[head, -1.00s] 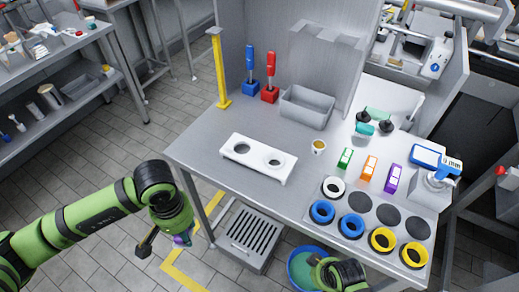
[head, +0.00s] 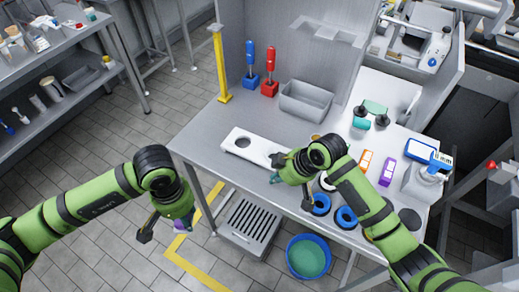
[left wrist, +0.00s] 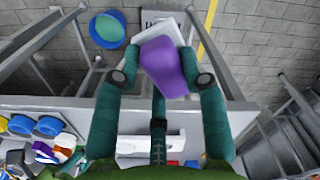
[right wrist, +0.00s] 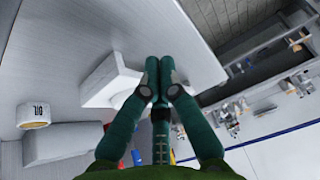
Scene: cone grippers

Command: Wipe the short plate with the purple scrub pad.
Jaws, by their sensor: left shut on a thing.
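A white plate (head: 232,136) with round holes lies on the grey table near its front left edge; I take it for the short plate. My right arm hides its right end. My left gripper (left wrist: 162,60) is shut on the purple scrub pad (left wrist: 165,68) and holds it in the air, out past the table's left front edge. Only a sliver of the pad (head: 184,226) shows in the head view. My right gripper (right wrist: 158,62) is shut, its fingertips together beside or over the plate's right end (right wrist: 112,85); I cannot tell if they touch it.
A grey bin (head: 307,101), a blue post (head: 250,64), a red post (head: 269,75) and a yellow post (head: 222,65) stand at the back. Blue rings (head: 345,217) and coloured blocks lie right. A blue tub (head: 290,258) and grated crate (head: 250,226) sit below.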

